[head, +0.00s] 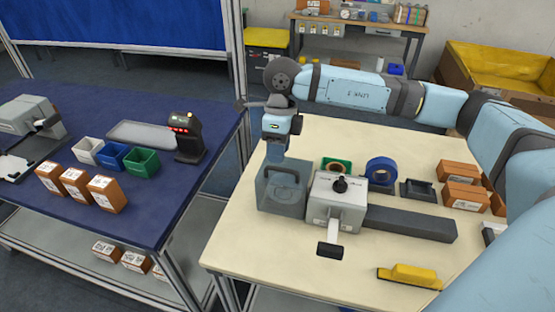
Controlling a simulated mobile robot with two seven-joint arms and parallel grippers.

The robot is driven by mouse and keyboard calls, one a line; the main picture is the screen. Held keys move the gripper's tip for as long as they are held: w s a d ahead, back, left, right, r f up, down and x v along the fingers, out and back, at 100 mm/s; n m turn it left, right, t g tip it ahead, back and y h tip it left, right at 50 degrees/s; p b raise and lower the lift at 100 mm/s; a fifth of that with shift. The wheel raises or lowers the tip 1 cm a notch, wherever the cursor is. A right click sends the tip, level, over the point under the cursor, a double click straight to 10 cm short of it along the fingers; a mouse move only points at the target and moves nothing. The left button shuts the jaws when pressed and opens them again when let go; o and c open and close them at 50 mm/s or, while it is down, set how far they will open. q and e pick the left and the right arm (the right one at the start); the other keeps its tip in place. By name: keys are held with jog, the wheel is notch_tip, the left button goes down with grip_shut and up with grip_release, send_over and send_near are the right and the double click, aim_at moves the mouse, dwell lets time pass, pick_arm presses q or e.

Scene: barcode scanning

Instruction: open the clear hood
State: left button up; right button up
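The clear hood (296,168) appears as a grey, see-through cover over a grey box-like base (281,205), at the left side of the cream table. A round shape shows faintly through it. It looks lowered onto the base, though its hinge line is too small to make out. My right arm reaches in from the right, and my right gripper (274,155) points down over the hood's back left part. Its fingertips are small and dark, so I cannot tell whether they are apart or touching the hood. My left gripper is not in view.
A grey-white device (336,204) with a black knob and lever stands right of the hood, beside a long dark bar (410,223). The table's front left is clear.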

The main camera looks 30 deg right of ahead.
aim_at(285, 181)
jog(key=shift+s+a+f, duration=0.15)
jog(key=shift+f, duration=0.7)
jog(key=shift+s+a+f, duration=0.1)
jog(key=shift+f, duration=0.75)
grip_shut()
jog(key=shift+d, duration=0.1)
